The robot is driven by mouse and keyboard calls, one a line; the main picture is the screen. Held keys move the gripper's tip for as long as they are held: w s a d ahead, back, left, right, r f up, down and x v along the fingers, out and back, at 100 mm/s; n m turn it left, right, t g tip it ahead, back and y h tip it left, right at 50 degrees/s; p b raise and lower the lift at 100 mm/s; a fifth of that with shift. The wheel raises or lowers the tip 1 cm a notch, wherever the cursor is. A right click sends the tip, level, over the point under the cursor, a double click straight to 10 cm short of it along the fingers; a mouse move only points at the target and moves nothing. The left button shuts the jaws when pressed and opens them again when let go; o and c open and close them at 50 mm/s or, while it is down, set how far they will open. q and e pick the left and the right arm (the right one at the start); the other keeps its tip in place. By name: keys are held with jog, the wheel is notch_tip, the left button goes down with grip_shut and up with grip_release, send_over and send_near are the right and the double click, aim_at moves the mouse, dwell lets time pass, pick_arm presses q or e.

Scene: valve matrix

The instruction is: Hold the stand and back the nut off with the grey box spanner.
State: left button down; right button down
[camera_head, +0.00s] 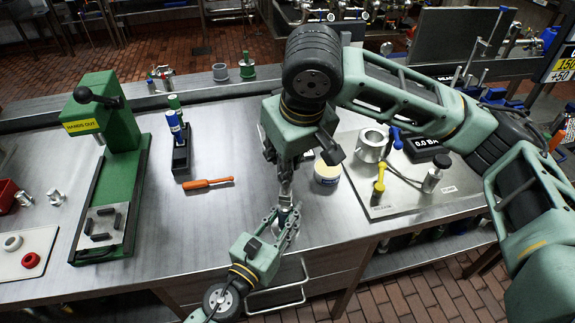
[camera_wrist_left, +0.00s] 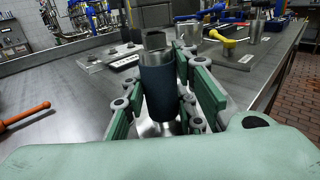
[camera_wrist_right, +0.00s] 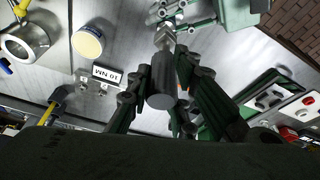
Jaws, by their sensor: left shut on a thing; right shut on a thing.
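My left gripper (camera_head: 287,218) is shut on the stand (camera_wrist_left: 158,88). In the left wrist view the stand shows as an upright dark blue cylinder with a grey metal top, between the fingers. My right gripper (camera_head: 285,178) comes down from above, just behind the left one in the head view. It is shut on the grey box spanner (camera_wrist_right: 162,82), whose grey round end faces the right wrist camera. The spanner's far end lies close to the left gripper (camera_wrist_right: 185,18) in that view. The nut cannot be made out clearly, nor whether the spanner sits on it.
An orange screwdriver (camera_head: 208,183) and a black holder (camera_head: 182,155) lie to the left. A green press (camera_head: 110,150) stands further left. A cream-lidded tub (camera_head: 327,174) and a metal plate with valves (camera_head: 430,195) are to the right.

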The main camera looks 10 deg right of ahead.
jog(key=shift+r, duration=2.15)
pick_arm(q)
jog(key=c, duration=1.3)
grip_release()
jog(key=shift+c, duration=0.2)
jog(key=v, duration=1.2)
